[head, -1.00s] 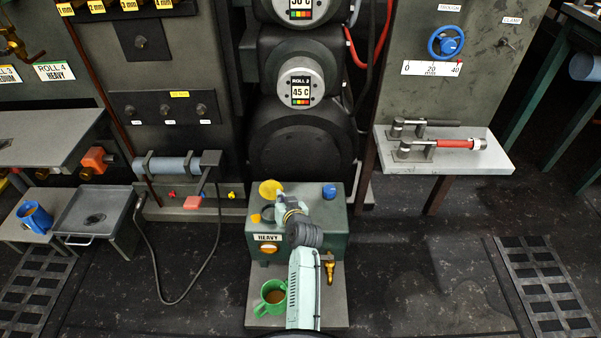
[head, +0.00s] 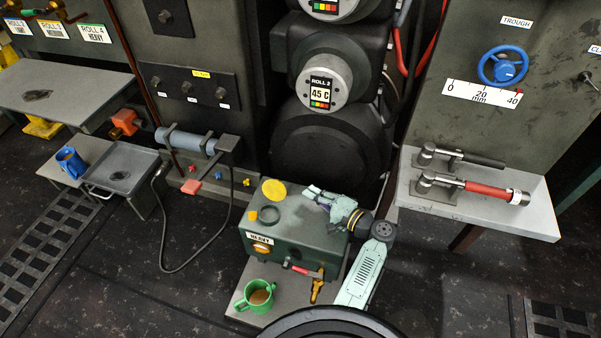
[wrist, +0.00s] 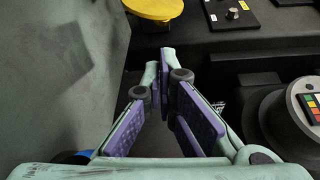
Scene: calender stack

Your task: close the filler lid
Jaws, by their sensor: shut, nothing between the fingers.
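The yellow filler lid (head: 273,190) stands open, raised at the back of the dark ring of the filler opening (head: 268,214) on top of the green box (head: 302,228) labelled HEAVY. My gripper (head: 311,191) is to the right of the lid, above the right part of the box top, apart from the lid. It is shut and empty. In the wrist view the lid (wrist: 155,8) shows at the top edge, beyond my fingers (wrist: 165,62). The filler opening is not visible in the wrist view.
A red lever (head: 302,268) and a brass tap (head: 317,288) project from the box front. A green mug (head: 257,296) stands on the plate before it. The rollers (head: 322,95) rise behind. A shelf with clamps (head: 535,212) is to the right.

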